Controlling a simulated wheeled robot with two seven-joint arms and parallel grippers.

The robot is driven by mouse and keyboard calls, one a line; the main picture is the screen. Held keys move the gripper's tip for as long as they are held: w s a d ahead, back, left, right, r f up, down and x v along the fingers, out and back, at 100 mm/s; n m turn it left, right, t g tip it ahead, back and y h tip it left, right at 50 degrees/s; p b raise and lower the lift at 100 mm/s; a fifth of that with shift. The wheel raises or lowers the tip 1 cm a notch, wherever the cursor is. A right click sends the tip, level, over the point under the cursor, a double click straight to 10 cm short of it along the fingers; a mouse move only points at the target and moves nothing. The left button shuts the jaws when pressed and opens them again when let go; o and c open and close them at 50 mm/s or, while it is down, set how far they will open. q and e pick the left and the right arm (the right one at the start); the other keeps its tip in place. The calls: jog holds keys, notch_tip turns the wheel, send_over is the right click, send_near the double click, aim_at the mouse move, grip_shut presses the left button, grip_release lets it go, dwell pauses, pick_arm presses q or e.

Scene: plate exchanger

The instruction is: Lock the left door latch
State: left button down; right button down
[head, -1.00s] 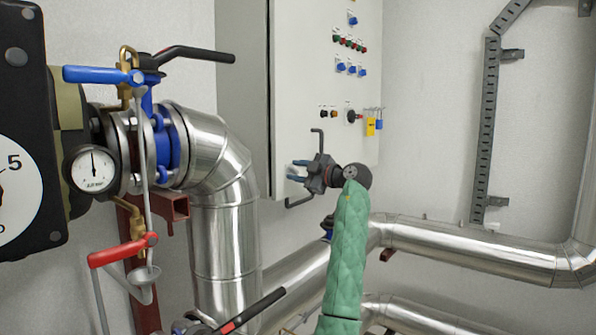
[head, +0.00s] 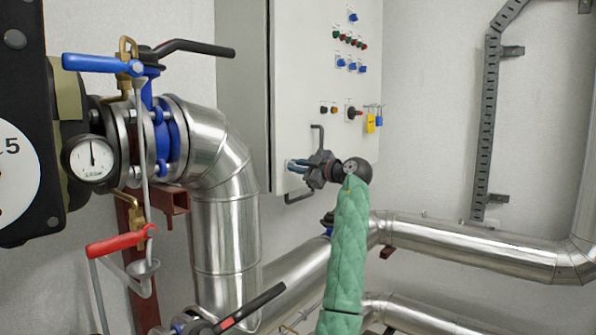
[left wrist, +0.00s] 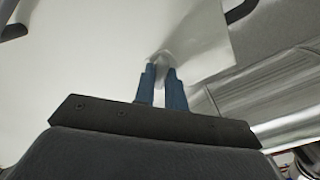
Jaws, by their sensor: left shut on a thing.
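The latch's shape and position are mostly hidden by the fingers. My right gripper is not in view.
Dark bent bars (head: 318,131) show above and below my gripper at the door. Padlocks (head: 371,122) hang at the door's right side. A shiny pipe (head: 222,195), a blue-handled valve (head: 98,68) and a red lever (head: 115,245) stand left. Pipes run below my arm.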

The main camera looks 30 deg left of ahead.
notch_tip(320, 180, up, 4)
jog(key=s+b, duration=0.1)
pick_arm(q)
jog(key=shift+w+r+m+b, duration=0.1)
jog(key=shift+m+b, duration=0.9)
jog(key=shift+m, duration=3.4)
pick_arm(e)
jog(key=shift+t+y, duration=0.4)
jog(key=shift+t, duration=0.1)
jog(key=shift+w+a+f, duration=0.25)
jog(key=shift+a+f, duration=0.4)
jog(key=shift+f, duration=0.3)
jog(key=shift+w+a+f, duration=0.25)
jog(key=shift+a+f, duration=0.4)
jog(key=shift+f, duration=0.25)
pick_arm(q)
jog(key=c, duration=1.5)
grip_release()
jog(key=shift+o, duration=0.2)
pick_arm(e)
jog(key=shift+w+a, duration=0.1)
pick_arm(q)
jog(key=shift+d, duration=0.1)
